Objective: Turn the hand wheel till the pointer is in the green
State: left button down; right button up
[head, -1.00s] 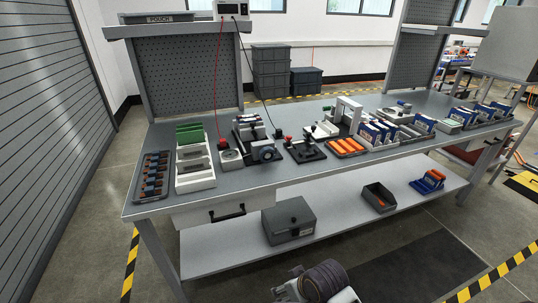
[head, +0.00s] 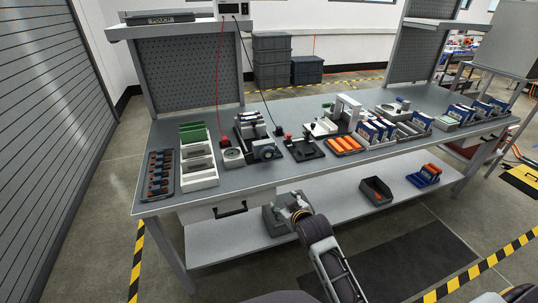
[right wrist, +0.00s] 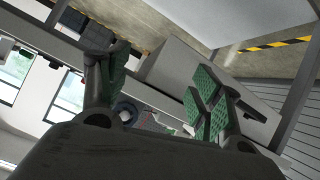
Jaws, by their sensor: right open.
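The likely hand wheel (head: 265,150) is a small dark round part on the front of a grey-black device near the front edge of the bench. Its pointer and any green zone are too small to make out. My right gripper (head: 297,208) is below and in front of the bench edge, lower than the wheel and apart from it. In the right wrist view its two green-padded fingers (right wrist: 160,95) are spread with nothing held. A small round part (right wrist: 126,113) shows beyond them, partly hidden. My left gripper is not in view.

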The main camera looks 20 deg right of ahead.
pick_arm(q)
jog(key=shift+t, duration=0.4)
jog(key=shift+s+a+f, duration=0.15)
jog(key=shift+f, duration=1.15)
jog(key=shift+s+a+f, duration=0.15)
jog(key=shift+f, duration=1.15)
pick_arm(e)
jog(key=shift+w+a+r+n+t+y, duration=0.1)
jog(key=shift+w+r+n+t, duration=0.65)
jog(key=shift+r, duration=0.75)
jog(key=shift+w+r+n+t+y, duration=0.1)
jog(key=shift+w+r+n+t, duration=0.4)
jog(key=shift+r+n+t, duration=0.6)
jog(key=shift+w+a+r+n+t+y, duration=0.1)
jog(key=shift+w+r+n+t, duration=0.5)
jog(key=shift+r+t, duration=0.9)
jog(key=shift+w+r+g, duration=0.15)
jog(key=shift+r+g, duration=0.15)
jog(key=shift+g, duration=0.05)
